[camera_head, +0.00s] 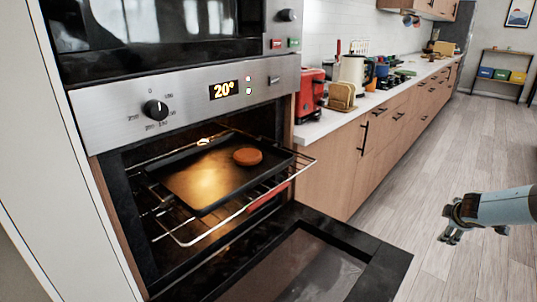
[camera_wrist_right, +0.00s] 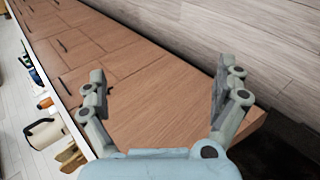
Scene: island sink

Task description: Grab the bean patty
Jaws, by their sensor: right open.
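The bean patty (camera_head: 247,156) is a round brown disc lying flat on a dark baking tray (camera_head: 183,188), toward the tray's right side. The tray sits on a wire rack (camera_head: 238,212) pulled partly out of the lit oven. My right gripper (camera_head: 447,238) is at the right of the head view, out over the floor and well apart from the patty. In the right wrist view the two fingers of my right gripper (camera_wrist_right: 158,90) are spread apart with nothing between them. The patty does not show in that view. My left gripper is in neither view.
The oven door (camera_head: 318,262) hangs open below the rack, between my right gripper and the tray. A counter (camera_head: 345,124) with a red toaster (camera_head: 309,95) and a kettle (camera_head: 353,73) stands right of the oven. The wooden floor (camera_head: 400,190) at the right is clear.

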